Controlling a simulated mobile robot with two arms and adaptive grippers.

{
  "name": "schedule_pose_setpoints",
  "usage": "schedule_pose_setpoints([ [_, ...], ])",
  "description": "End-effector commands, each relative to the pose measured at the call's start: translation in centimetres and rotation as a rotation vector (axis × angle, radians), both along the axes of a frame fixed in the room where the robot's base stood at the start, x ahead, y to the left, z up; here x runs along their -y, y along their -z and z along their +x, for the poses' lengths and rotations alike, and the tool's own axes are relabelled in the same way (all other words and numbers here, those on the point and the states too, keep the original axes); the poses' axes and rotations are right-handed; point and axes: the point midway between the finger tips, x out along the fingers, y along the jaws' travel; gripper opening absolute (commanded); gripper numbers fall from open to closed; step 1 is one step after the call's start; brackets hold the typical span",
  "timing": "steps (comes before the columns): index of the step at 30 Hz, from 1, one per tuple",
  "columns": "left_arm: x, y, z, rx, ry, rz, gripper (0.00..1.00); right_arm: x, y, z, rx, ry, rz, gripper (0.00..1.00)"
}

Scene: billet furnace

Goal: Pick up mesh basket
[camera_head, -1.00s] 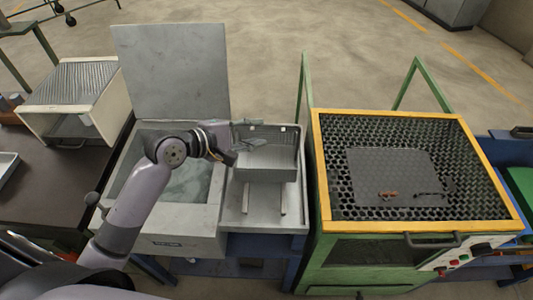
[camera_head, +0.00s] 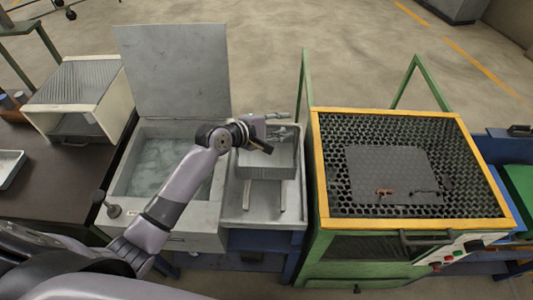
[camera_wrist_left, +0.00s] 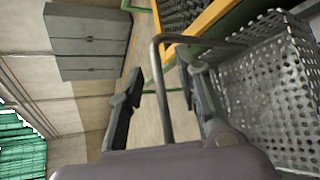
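The grey perforated mesh basket (camera_head: 266,168) sits on the light metal stand between the tank and the green furnace. My left gripper (camera_head: 281,127) is at the upper, far side of the basket and covers part of it. In the left wrist view, the basket (camera_wrist_left: 272,95) fills the right side, and its bar handle (camera_wrist_left: 161,95) rises in a loop. The left gripper (camera_wrist_left: 161,68) is open there, with a finger on each side of the handle in the picture. I cannot tell whether either finger touches it. My right gripper is out of view.
The open tank (camera_head: 160,165) with liquid is left of the stand, its lid (camera_head: 172,70) upright behind. The green furnace with a yellow frame (camera_head: 317,165) and mesh top stands close on the right. A dark table (camera_head: 60,185) is at left.

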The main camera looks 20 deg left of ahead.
Motion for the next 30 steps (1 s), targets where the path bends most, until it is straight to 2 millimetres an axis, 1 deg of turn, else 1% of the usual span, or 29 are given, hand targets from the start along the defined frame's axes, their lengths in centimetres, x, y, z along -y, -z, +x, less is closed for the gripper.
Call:
schedule_pose_setpoints([
  [3, -0.02, 0.00, -0.01, 0.000, 0.000, 0.000, 0.30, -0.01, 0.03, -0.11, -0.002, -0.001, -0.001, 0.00],
  [17, -0.05, -0.02, -0.04, 0.000, 0.000, 0.000, 0.00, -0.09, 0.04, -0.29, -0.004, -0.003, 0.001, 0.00],
  [30, -0.04, 0.00, -0.05, -0.001, 0.000, -0.001, 0.00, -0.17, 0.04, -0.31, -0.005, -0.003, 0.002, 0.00],
])
